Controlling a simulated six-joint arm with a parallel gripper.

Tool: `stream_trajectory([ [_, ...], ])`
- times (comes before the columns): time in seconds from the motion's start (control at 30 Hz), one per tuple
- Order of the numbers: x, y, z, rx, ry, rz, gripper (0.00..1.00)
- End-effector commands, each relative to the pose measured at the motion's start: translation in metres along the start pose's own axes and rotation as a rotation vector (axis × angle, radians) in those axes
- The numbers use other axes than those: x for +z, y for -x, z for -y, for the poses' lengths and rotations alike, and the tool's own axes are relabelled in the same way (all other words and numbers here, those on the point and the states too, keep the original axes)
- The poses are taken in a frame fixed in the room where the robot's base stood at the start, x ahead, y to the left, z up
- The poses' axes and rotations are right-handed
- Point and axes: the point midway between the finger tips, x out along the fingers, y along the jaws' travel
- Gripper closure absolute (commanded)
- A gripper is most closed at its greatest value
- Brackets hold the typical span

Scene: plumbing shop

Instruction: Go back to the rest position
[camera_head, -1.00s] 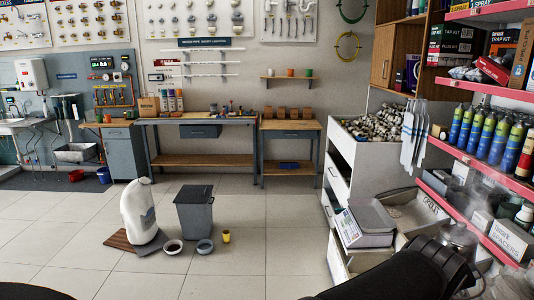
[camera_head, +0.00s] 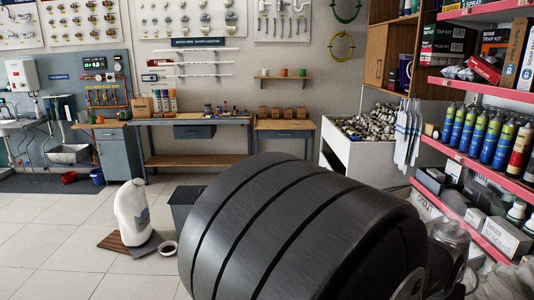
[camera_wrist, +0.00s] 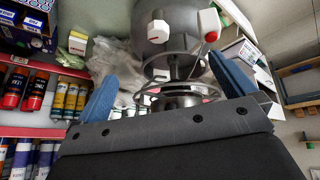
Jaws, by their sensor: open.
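My gripper (camera_wrist: 160,70) shows in the wrist view with its two blue fingers spread wide apart. No object is clamped between them. A grey metal fixture (camera_wrist: 180,65) with a wire ring and white and red knobs shows beyond the gap; I cannot tell how far it is from the fingers. In the head view, a large dark ribbed link of my arm fills the lower middle, and the gripper cannot be made out there.
Red-edged shelves (camera_head: 470,165) with bottles and boxes stand close on the right. They show at left in the wrist view (camera_wrist: 40,130). Floor at left (camera_head: 50,240) is clear.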

Motion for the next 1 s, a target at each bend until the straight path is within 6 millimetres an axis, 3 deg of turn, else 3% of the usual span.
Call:
stream_trajectory([
  [0.33, 0.004, -0.031, 0.001, 0.003, -0.155, 0.07, 0.0],
  [1.0, 0.005, -0.034, 0.0, 0.004, -0.177, 0.079, 0.0],
])
